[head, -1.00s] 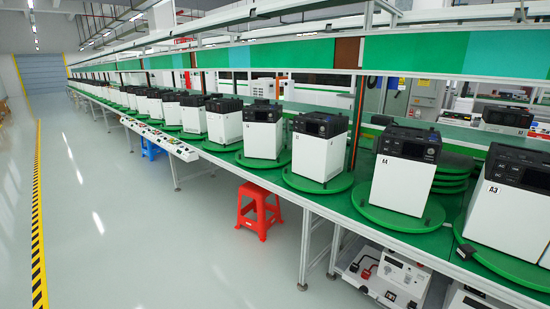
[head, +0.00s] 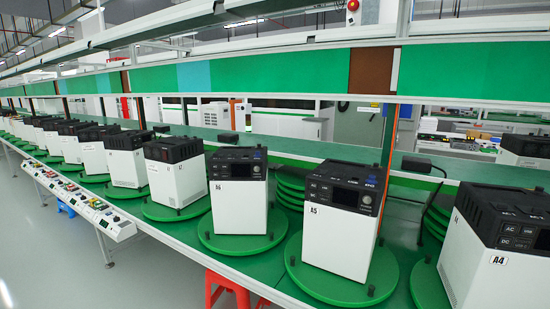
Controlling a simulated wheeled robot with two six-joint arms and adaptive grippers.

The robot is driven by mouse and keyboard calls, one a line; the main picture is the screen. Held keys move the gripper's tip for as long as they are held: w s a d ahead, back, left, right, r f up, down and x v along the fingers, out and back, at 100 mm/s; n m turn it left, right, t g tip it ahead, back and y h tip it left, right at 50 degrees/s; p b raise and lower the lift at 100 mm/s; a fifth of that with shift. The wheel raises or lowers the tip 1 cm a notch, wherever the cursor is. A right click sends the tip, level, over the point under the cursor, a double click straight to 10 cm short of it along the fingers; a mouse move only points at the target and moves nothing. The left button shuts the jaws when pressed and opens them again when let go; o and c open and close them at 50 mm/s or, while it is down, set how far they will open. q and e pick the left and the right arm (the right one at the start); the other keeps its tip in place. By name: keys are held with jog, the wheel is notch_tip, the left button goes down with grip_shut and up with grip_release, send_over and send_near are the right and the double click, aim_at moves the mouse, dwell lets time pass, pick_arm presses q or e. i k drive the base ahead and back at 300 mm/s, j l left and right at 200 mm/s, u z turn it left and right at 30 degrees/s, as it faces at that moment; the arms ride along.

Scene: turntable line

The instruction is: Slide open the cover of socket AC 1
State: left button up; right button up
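White box units with black tops stand on green turntables along the line. Unit A4 (head: 478,262) is at the right edge and partly cut off. Its black panel (head: 522,238) shows labels that look like AC, USB and DC. Unit A5 (head: 342,240) stands left of it, with small labels and a display on its dark panel (head: 345,191). Unit A6 (head: 238,207) is farther left. I cannot tell which cover belongs to socket AC 1, or whether any cover is open or shut. Neither of my grippers is in view.
Green turntable discs (head: 309,283) sit on the long bench, with stacked discs (head: 290,186) behind. A control panel (head: 87,207) runs along the front left edge. A red stool (head: 226,288) is partly under the bench. Clear floor (head: 50,270) lies at left.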

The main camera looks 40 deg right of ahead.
aim_at(318, 171)
jog(key=i+j+z, duration=0.1)
jog(key=i+z, duration=0.3)
jog(key=i, duration=0.15)
jog(key=i+j+z, duration=0.35)
jog(key=i, duration=0.15)
jog(key=i+l, duration=0.05)
